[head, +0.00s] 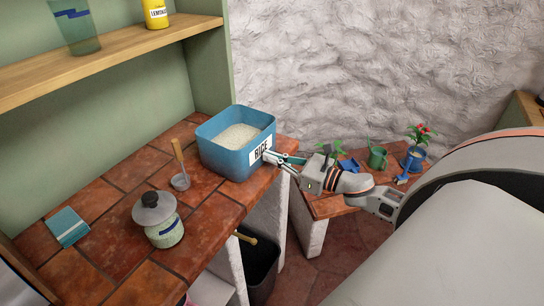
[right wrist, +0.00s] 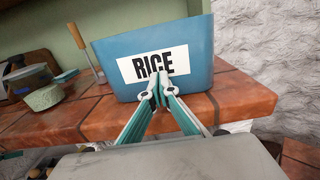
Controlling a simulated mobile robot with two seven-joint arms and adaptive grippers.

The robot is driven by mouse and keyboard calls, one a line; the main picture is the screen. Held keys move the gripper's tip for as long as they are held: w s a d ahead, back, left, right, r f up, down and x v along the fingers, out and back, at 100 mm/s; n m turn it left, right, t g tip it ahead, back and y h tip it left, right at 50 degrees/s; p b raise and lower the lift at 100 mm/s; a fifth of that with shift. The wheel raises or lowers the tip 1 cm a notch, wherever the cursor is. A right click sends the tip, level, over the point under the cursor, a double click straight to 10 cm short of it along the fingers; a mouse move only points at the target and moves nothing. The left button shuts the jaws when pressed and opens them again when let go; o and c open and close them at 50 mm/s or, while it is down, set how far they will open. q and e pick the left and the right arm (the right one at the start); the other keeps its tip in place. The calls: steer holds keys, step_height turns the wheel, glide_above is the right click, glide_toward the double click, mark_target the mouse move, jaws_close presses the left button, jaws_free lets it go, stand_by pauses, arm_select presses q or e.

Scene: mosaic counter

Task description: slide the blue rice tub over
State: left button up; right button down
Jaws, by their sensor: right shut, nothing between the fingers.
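The blue rice tub (head: 222,155) stands upright on the tiled counter (head: 205,222) near its back right corner, with white rice inside and a RICE label facing my right gripper. My right gripper (head: 271,156) is shut and empty, with its fingertips at the labelled face of the tub. In the right wrist view the tub (right wrist: 198,52) fills the middle, and the shut fingertips (right wrist: 155,90) overlap the lower part of the label. I cannot tell for sure whether they touch it. My left gripper is not in view.
A green wall stands behind the tub. A lower tiled surface (head: 327,207) at right holds plants and a green watering can (head: 377,157).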

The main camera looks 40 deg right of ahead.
stand_by(0.3)
steer(key=shift+b+x, duration=0.35)
steer(key=shift+x, duration=3.4)
